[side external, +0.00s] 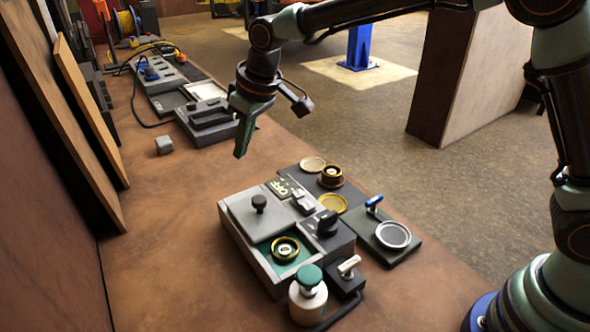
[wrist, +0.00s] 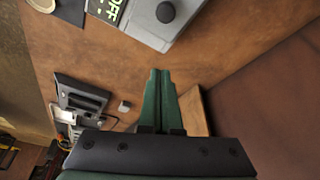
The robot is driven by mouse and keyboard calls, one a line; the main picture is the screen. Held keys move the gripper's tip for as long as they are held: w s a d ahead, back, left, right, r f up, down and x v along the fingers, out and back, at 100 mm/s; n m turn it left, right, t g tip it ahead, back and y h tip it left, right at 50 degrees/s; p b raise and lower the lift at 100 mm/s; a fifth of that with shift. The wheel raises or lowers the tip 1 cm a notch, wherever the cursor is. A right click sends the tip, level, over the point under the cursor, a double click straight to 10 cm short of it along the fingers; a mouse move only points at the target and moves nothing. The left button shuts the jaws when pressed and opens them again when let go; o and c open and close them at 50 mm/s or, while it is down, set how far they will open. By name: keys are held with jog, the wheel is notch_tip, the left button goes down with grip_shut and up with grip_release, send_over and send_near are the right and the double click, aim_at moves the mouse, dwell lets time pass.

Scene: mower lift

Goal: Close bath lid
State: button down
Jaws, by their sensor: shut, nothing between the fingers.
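The bath (side external: 262,268) is a grey box on the brown bench. Its grey lid (side external: 243,216) with a black knob (side external: 259,204) covers the far part. The near part stands open, showing a green inside with a brass ring (side external: 285,249). My gripper (side external: 240,152) is shut and empty, above the bench and behind the bath, apart from the lid. In the wrist view its green fingers (wrist: 158,75) are together, and the lid's knob (wrist: 166,12) shows at the top edge.
A white jar with a green cap (side external: 308,292) stands at the bath's near end. Dark trays with rings (side external: 393,235) lie to its right. A small grey cube (side external: 164,145) and a grey device (side external: 205,122) stand farther back. The bench left of the bath is clear.

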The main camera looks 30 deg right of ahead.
send_over(252, 208)
jog(key=w+a, duration=0.1)
jog(key=w, duration=0.2)
jog(key=f, duration=0.9)
jog(key=shift+s+a+f, duration=0.1)
jog(key=shift+a+f, duration=0.1)
jog(key=shift+s+d+f, duration=0.15)
jog(key=shift+s+d, duration=0.2)
jog(key=shift+s, duration=0.35)
jog(key=shift+s+d+f, duration=0.1)
jog(key=shift+s+d, duration=0.25)
jog(key=shift+s, duration=0.35)
jog(key=shift+s, duration=0.1)
jog(key=s, duration=0.9)
jog(key=shift+s, duration=0.25)
jog(key=shift+w, duration=0.1)
